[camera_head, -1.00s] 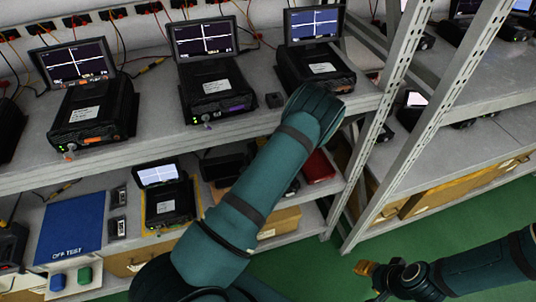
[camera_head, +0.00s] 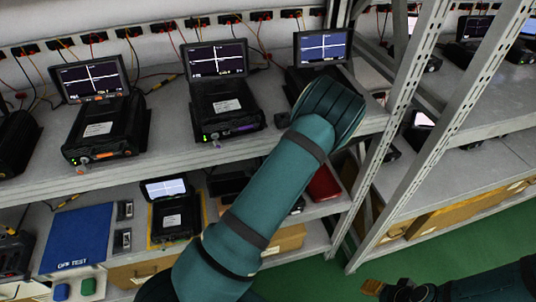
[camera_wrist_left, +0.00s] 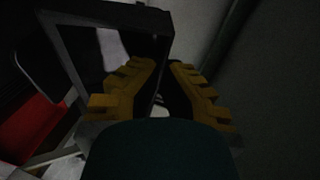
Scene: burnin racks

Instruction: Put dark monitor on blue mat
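A dark-screened unit (camera_head: 228,182) stands on the lower shelf, partly hidden behind my left arm in the head view. In the left wrist view a dark monitor frame (camera_wrist_left: 105,18) fills the upper left. My left gripper (camera_wrist_left: 166,68) has its two gold fingers apart, with the frame's right edge running close behind and between them; contact cannot be made out. In the head view the left gripper is hidden beyond the arm. The blue mat (camera_head: 78,236), marked OFF TEST, lies bare at the lower shelf's left. My right gripper (camera_head: 372,286) is low at the right, its fingers unclear.
Three units with lit screens (camera_head: 222,95) stand on the upper shelf. A lit unit (camera_head: 172,210) on a yellow-edged mat and two small boxes (camera_head: 124,225) stand right of the blue mat. A red object (camera_head: 323,184) lies right of my left arm. Rack posts (camera_head: 408,120) rise at right.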

